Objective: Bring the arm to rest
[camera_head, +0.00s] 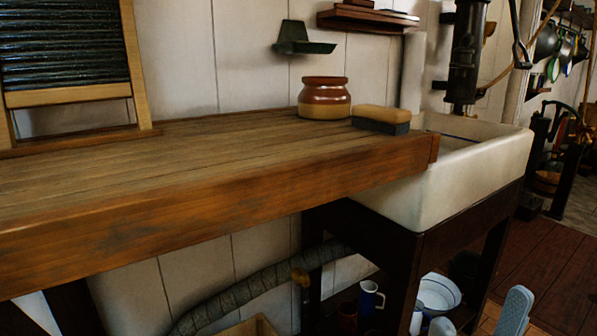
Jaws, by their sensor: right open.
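My right gripper (480,316) shows at the bottom right edge. Only its two pale grey fingertips are in view, spread apart with nothing seen between them. It is in front of and below the white sink (480,180), near the dark sink stand (405,255). The rest of my right arm is out of the picture. My left gripper and arm are not in view.
A wooden counter (200,165) runs from the left to the sink. A brown jar (324,98) and a sponge block (381,117) stand at its far end. A blue jug (370,298) and a white basin (438,292) sit under the sink. Open floor (550,265) lies right.

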